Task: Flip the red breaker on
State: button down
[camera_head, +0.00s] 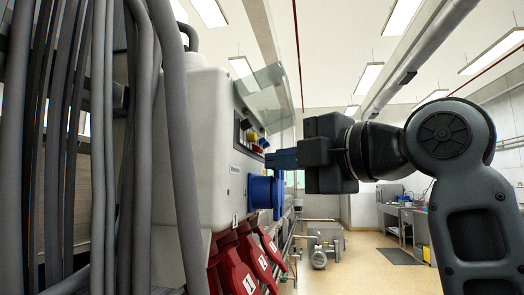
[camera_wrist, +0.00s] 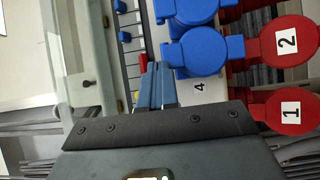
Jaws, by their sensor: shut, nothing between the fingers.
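The red breaker (camera_wrist: 143,62) is a small red lever in the breaker row of the pale electrical box (camera_head: 195,135). In the head view the red breaker (camera_head: 257,148) sits low in the row, below a yellow one. My gripper (camera_head: 270,159) reaches in from the right with its blue fingers together and empty. In the wrist view the fingertips of my gripper (camera_wrist: 156,66) are right beside the red breaker and partly cover it. I cannot tell whether they touch it, nor which way its lever is set.
The clear cover (camera_head: 264,88) is raised above the breakers. Blue socket lids (camera_head: 262,192) stick out just below my fingers, with numbered red sockets (camera_head: 237,272) lower down. Thick grey cables (camera_head: 100,150) hang at left. Open floor lies behind on the right.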

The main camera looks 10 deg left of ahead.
jog(key=shift+a, duration=0.1)
jog(key=shift+w+a, duration=0.25)
jog(key=shift+w+a, duration=0.2)
jog(key=shift+a, duration=0.05)
jog(key=shift+w+a, duration=0.2)
jog(key=shift+a, duration=0.1)
jog(key=shift+a, duration=0.1)
dwell(0.3)
jog(key=shift+r+p, duration=0.45)
jog(key=shift+r, duration=0.6)
jog(key=shift+s+d, duration=0.1)
jog(key=shift+d, duration=0.1)
jog(key=b+v, duration=0.1)
jog(key=v, duration=0.6)
jog(key=shift+f+b, duration=0.3)
jog(key=shift+b, duration=0.05)
